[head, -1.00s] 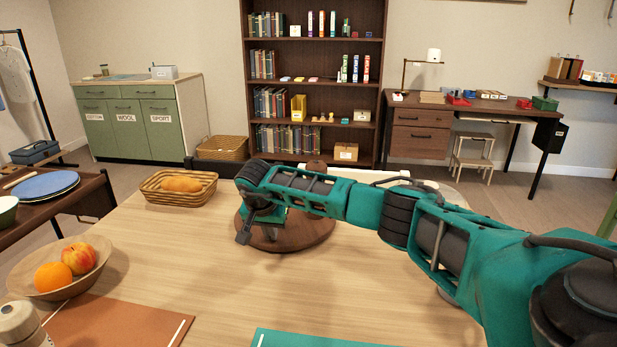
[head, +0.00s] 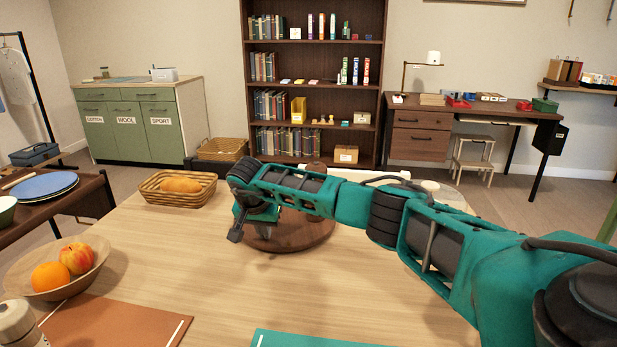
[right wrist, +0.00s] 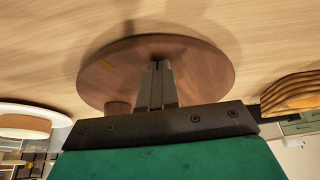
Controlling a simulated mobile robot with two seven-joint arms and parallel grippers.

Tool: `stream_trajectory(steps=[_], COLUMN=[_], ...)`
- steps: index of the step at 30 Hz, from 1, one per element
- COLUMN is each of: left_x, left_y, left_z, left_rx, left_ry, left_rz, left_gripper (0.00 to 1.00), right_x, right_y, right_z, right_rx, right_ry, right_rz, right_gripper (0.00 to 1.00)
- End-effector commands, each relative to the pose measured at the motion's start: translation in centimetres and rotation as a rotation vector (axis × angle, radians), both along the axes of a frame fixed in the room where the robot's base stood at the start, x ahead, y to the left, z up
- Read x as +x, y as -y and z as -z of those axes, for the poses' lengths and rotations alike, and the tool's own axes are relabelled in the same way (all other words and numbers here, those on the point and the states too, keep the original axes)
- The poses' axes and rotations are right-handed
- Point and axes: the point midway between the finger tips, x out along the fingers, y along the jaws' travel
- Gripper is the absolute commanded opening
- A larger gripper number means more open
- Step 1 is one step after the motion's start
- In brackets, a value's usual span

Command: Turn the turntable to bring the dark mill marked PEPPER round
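The turntable (head: 315,236) is a round brown wooden disc on the pale table, partly hidden behind my right arm. It fills the middle of the right wrist view (right wrist: 205,72), with a small yellow mark near its left edge. My right gripper (head: 265,232) is over the disc's left part; its fingers are together and empty in the right wrist view (right wrist: 155,68). I cannot tell if they touch the disc. A brown rounded top (head: 316,166) shows above my arm, and a brown round piece (right wrist: 117,107) shows at the disc's rim. No PEPPER marking is readable. My left gripper is out of view.
A fruit bowl (head: 85,272), an orange-brown mat (head: 115,322) and a teal mat (head: 300,340) are nearer. A pale item (head: 365,175) lies behind my arm. The table between basket and mats is clear.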

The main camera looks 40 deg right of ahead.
Motion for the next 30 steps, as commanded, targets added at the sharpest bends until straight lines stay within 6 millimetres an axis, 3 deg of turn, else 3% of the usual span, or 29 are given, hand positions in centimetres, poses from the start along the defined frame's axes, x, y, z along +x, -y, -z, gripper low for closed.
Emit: stream_trajectory(steps=[30], left_x=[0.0], left_y=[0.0], left_z=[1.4], left_rx=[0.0], left_ry=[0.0], left_rz=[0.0], left_gripper=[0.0], right_x=[1.3], right_y=[-0.6], right_z=[0.4], right_rx=[-0.001], right_ry=[-0.008], right_rz=[0.001], right_gripper=[0.0])
